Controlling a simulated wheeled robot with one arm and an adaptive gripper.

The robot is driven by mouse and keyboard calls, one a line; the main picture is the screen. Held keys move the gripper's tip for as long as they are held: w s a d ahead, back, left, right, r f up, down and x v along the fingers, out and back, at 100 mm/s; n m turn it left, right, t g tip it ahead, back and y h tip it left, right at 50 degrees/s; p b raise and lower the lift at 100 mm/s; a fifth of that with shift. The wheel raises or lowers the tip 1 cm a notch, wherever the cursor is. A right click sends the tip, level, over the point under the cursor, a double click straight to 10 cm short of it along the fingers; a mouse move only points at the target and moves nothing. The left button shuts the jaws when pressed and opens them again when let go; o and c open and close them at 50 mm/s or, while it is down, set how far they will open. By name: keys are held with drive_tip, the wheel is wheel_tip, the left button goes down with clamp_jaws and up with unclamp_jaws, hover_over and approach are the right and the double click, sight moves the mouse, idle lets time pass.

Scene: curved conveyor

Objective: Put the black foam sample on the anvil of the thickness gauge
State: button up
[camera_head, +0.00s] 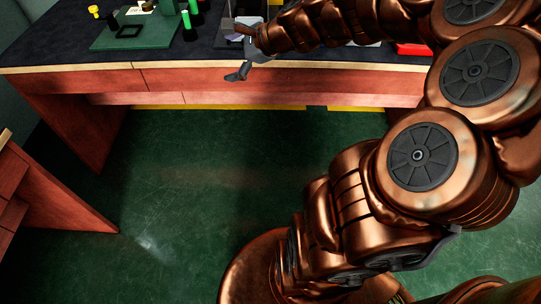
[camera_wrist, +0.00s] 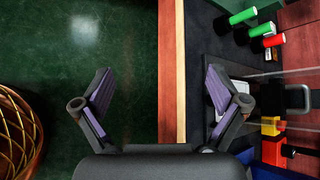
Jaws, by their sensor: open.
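My gripper (camera_head: 240,56) is at the front edge of the dark-topped workbench (camera_head: 60,58). In the wrist view the gripper (camera_wrist: 158,78) is open, with its two purple-padded fingers wide apart and nothing between them. I cannot make out the black foam sample in either view. I cannot identify the thickness gauge or its anvil for sure; a pale plate (camera_wrist: 240,86) shows partly behind the right finger, and the gripper and arm hide part of the bench.
A yellow item (camera_head: 94,10) is behind. Red and yellow blocks (camera_wrist: 270,126) show in the wrist view. The floor in front is clear.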

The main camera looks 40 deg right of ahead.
drive_tip(key=s+a+f+n+g, duration=0.3)
drive_tip(key=s+a+n+g, duration=0.1)
drive_tip(key=s+a+n, duration=0.35)
drive_tip(key=s+a+f+n+g, duration=0.4)
drive_tip(key=s+a+n, duration=0.2)
drive_tip(key=s+a, duration=0.2)
drive_tip(key=s+d+f+n+g+h, duration=0.1)
drive_tip(key=s+d+n+g+h, duration=0.1)
drive_tip(key=s+n, duration=0.2)
drive_tip(key=s+d+f+n+g+h, duration=0.1)
drive_tip(key=s+n, duration=0.3)
drive_tip(key=s, duration=0.7)
drive_tip(key=shift+s+d+g+h, duration=0.25)
drive_tip(key=shift+d+g+h, duration=0.45)
drive_tip(key=shift+g+h, duration=0.15)
drive_tip(key=shift+f+n, duration=0.1)
drive_tip(key=shift+n, duration=0.15)
